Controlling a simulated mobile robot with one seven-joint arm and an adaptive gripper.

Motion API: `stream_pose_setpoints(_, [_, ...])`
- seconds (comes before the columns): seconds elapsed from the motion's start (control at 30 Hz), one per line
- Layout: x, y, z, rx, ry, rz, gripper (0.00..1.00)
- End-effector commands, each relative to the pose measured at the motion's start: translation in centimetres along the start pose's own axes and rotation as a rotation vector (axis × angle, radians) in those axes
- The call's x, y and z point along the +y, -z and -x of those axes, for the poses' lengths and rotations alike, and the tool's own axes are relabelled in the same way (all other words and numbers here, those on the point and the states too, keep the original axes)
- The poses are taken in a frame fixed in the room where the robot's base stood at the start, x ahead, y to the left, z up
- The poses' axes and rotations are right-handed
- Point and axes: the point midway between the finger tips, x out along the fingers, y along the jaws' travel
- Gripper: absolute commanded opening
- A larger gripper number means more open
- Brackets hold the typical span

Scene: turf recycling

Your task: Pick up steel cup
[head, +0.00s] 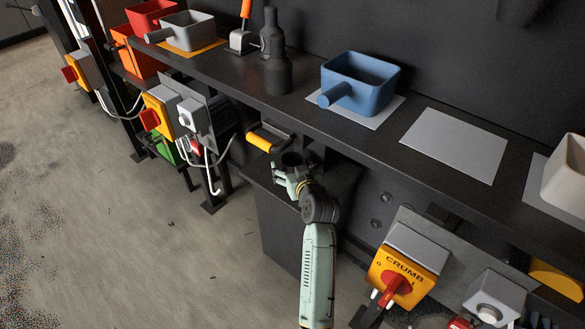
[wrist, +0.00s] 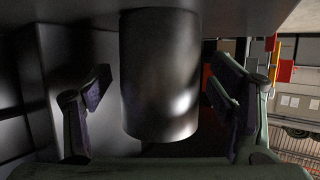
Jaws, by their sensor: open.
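The steel cup (wrist: 160,75) is a dark, shiny cylinder in the middle of the wrist view. In the head view a dark round rim that looks like the cup's (head: 292,158) shows at my gripper, below the long shelf. My gripper (head: 287,176) is open. In the wrist view its two fingers (wrist: 158,88) stand on either side of the cup, with a visible gap on each side. The cup's far side is hidden, and the head view shows little of its body.
A long dark shelf (head: 300,108) runs just above and behind my gripper. It carries a blue bin (head: 362,85), a grey bin (head: 188,33) and dark bottles (head: 277,75). A yellow-handled tool (head: 262,140) lies close to my gripper. A yellow CRUMB switch box (head: 400,270) is at lower right.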

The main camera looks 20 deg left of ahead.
Motion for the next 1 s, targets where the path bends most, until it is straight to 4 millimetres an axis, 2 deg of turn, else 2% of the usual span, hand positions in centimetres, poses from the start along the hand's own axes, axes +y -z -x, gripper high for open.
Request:
stream_pose_setpoints(0.07, [-0.01,-0.02,0.02,0.000,0.000,0.000,0.75])
stream_pose_setpoints(0.9, [0.01,0.05,0.06,0.001,0.000,0.000,0.19])
stream_pose_setpoints(1.0, [0.01,0.05,0.06,0.001,0.000,0.000,0.15])
